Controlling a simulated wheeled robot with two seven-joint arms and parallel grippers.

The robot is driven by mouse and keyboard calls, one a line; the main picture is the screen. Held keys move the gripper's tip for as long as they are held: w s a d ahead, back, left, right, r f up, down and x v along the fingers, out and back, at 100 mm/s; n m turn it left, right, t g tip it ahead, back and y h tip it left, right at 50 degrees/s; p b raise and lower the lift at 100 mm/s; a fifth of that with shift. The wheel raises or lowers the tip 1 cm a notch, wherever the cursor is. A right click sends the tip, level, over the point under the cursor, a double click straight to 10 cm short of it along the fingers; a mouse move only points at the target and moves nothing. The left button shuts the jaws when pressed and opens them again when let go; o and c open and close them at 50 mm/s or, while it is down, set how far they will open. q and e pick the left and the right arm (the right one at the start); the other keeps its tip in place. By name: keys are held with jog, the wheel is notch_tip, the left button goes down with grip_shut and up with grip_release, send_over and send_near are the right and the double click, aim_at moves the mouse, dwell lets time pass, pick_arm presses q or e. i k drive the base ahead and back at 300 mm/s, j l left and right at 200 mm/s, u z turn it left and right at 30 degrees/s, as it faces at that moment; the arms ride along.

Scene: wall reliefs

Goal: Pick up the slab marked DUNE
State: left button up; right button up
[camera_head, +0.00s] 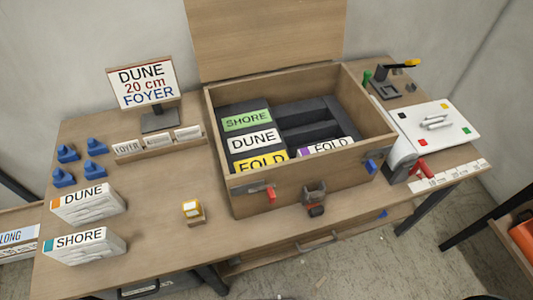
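A white slab with a DUNE label and an orange corner (88,202) lies at the left front of the table. Its face carries wavy relief lines. A similar slab labelled SHORE, with a teal corner (84,246), lies in front of it. A white DUNE label (253,140) also shows inside the open wooden box (240,207), on dark padding between a green SHORE label (246,120) and a yellow FOLD label (260,162). A sign (142,83) reads DUNE, 20 cm, FOYER. Neither of my grippers is in view.
Several blue pieces (94,145) stand at the table's left, beside a rack of cards (158,142). A white board (437,130) and red-handled tool (422,168) lie right.

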aim_at(97, 202)
jog(key=u, duration=1.6)
jog(key=z, duration=1.65)
jog(key=k+j, duration=0.25)
jog(key=j, duration=0.15)
jog(key=k+j, duration=0.25)
jog(key=j, duration=0.15)
jog(key=k+j, duration=0.2)
jog(key=j, duration=0.2)
jog(key=k+j, duration=0.25)
jog(key=j, duration=0.15)
